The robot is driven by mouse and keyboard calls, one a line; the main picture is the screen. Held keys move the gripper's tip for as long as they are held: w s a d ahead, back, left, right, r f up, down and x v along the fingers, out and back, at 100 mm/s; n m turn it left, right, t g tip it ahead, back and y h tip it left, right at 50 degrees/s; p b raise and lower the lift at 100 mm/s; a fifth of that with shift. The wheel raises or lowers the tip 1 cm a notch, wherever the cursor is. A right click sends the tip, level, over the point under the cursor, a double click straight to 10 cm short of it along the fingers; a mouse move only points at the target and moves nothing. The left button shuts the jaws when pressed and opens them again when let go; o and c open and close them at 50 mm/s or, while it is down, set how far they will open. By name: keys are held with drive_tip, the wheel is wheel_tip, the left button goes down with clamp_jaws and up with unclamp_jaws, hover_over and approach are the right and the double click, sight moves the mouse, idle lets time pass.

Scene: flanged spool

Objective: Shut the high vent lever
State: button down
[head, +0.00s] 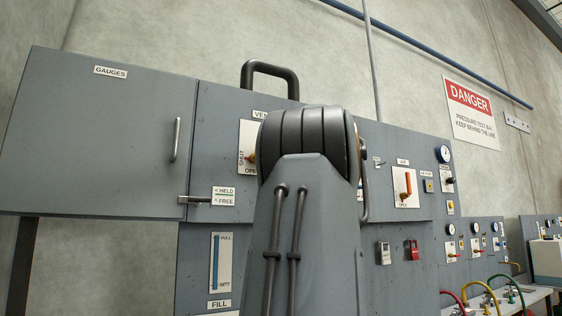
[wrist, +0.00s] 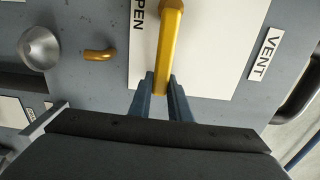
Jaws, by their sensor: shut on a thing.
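The yellow vent lever (wrist: 170,45) runs down from the top edge of the wrist view across its white plate (wrist: 215,60). My gripper (wrist: 158,86) is shut on the lever's lower end in that view, one blue-grey finger on each side. The plate's OPEN lettering is cut off at the top, and the VENT label (wrist: 264,54) is to the right. In the head view, the vent plate (head: 246,137) shows SHUT and OPEN marks. Only a small orange bit of the lever (head: 251,158) shows there; my arm hides the rest and my gripper.
Another orange lever (head: 408,184) is on the panel at right. In the wrist view, a silver knob (wrist: 38,47) and a small orange hook (wrist: 100,55) are left of the plate.

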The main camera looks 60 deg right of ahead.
drive_tip(key=shift+f, duration=0.1)
drive_tip(key=c, duration=1.6)
unclamp_jaws()
drive_tip(key=shift+c, duration=0.2)
drive_tip(key=shift+s, duration=0.1)
drive_tip(key=b+v, duration=0.3)
drive_tip(key=v, duration=0.4)
drive_tip(key=shift+s+a, duration=0.25)
drive_tip(key=shift+s, duration=0.05)
